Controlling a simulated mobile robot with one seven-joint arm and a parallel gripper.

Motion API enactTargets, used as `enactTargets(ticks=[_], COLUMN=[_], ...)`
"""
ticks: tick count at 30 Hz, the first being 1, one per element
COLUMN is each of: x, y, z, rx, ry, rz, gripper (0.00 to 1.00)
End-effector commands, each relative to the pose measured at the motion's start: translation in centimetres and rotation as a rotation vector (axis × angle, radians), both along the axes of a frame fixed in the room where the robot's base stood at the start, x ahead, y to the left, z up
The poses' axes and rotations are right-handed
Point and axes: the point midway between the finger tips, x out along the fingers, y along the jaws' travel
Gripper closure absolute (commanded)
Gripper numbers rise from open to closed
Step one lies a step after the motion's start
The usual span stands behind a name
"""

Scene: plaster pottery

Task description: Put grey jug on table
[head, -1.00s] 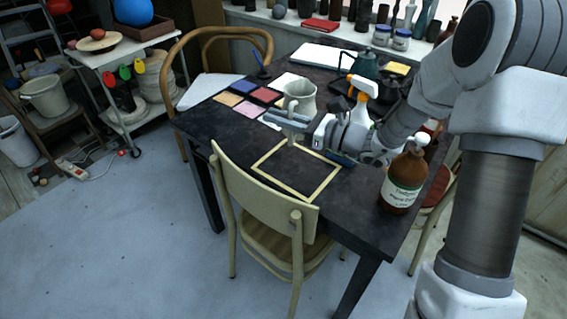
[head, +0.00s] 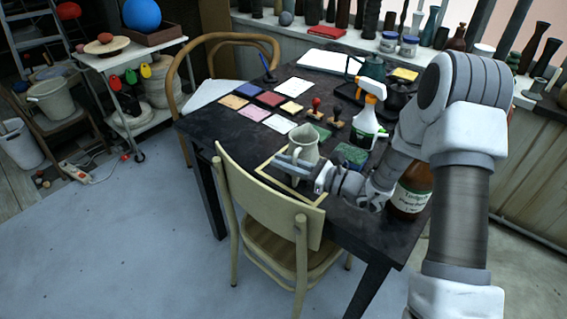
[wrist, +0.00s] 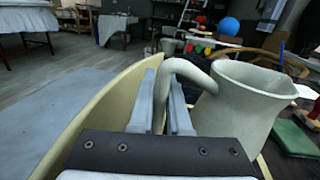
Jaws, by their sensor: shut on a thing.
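The grey jug (head: 304,146) is upright over the yellow square outline (head: 318,201) on the dark table (head: 350,222). My gripper (head: 289,162) comes in from the right, low over the table, and is shut on the jug's handle. In the wrist view, the handle (wrist: 188,67) passes between the two fingers (wrist: 168,105), and the jug's body (wrist: 247,105) is to their right. The jug's base is partly hidden by my gripper, so I cannot tell whether it touches the table.
A chair back (head: 262,188) stands close at the table's front edge, left of my gripper. A spray bottle (head: 368,115), a green pad (head: 350,155), stamps (head: 338,117) and a brown bottle (head: 411,190) are nearby. Coloured tiles (head: 252,112) lie behind the jug.

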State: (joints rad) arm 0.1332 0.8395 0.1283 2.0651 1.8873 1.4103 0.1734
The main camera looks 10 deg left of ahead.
Motion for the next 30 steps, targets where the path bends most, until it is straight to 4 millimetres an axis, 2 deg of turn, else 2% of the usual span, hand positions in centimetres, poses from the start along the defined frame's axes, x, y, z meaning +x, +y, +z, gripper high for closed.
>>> enactTargets(ticks=[7,8,12,13,24,30], x=[0.1,0.0,0.0,0.0,0.0,-1.3], y=[0.0,0.0,0.0,0.0,-0.1,-3.4], z=[-0.1,-0.2,-0.1,-0.1,0.3,0.2], rx=[0.002,0.000,0.000,0.000,0.000,0.000], ry=[-0.004,0.000,0.000,0.000,-0.001,0.002], rz=[0.000,0.000,0.000,0.000,-0.001,-0.006], gripper=[1.00,0.83,0.58,0.55,0.55,0.55])
